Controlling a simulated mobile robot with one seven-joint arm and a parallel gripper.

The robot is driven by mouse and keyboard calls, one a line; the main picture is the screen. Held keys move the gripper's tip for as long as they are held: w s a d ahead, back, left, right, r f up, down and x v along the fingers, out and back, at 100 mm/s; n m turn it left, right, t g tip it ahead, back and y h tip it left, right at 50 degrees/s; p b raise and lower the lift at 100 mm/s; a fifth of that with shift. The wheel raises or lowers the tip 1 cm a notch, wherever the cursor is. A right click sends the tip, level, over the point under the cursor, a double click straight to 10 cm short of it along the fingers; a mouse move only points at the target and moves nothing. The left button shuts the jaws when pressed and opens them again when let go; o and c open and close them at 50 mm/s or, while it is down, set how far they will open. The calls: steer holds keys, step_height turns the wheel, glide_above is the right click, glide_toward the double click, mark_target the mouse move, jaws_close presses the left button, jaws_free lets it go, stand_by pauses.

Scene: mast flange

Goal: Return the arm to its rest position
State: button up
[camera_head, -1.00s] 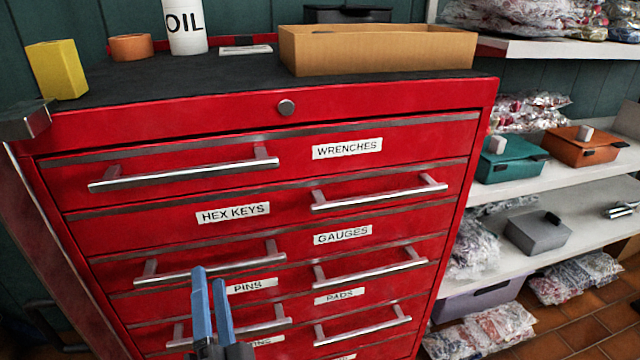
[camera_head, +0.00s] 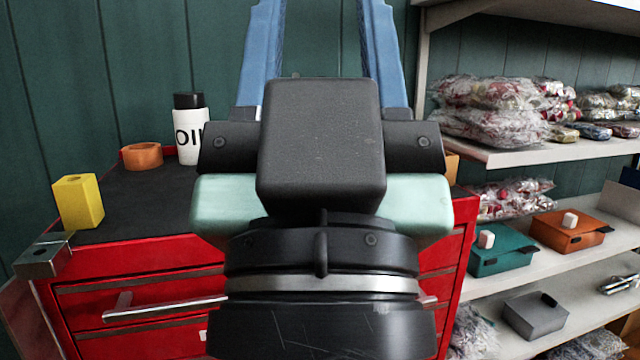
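My gripper (camera_head: 320,45) is large in the middle of the head view, raised close to the camera with its two blue fingers pointing up. The fingers are spread wide apart. Nothing shows between them except the green wall, though their tips are cut off by the top edge. The wrist and gripper body hide the middle of the red tool cabinet (camera_head: 140,255) and most of its drawers.
On the cabinet top stand a yellow block (camera_head: 78,201), an orange ring (camera_head: 142,156) and a white OIL bottle (camera_head: 190,135). Shelves at the right hold bagged parts (camera_head: 490,110), a teal box (camera_head: 500,250), an orange box (camera_head: 568,230) and a grey box (camera_head: 535,316).

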step_height(320, 180, up, 31)
steer(key=p, duration=2.9)
steer(key=shift+a, duration=0.1)
